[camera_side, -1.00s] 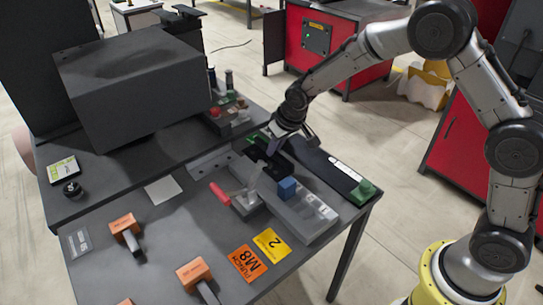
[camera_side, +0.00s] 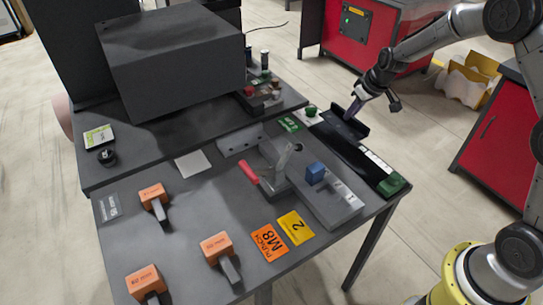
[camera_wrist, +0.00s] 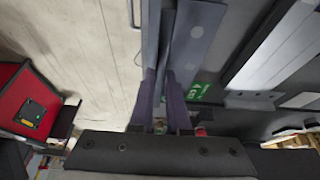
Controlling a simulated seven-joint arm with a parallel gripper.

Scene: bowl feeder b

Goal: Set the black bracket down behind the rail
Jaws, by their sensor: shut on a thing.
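In the side view, my gripper (camera_side: 354,106) is shut on the black bracket (camera_side: 346,125), an L-shaped dark piece. The bracket is over the far end of the rail (camera_side: 345,150), a long black strip with green end pieces on the table's right edge. I cannot tell whether it touches the rail or table. In the wrist view, the fingers (camera_wrist: 160,108) pinch the bracket's upright plate (camera_wrist: 154,45). The bracket's underside is hidden.
A grey clamp fixture (camera_side: 325,205) with a blue block (camera_side: 315,172) and a red-handled lever (camera_side: 250,174) stands left of the rail. A big dark box (camera_side: 175,65) fills the back left. Several orange-headed tools lie at the front. Open floor lies right of the table.

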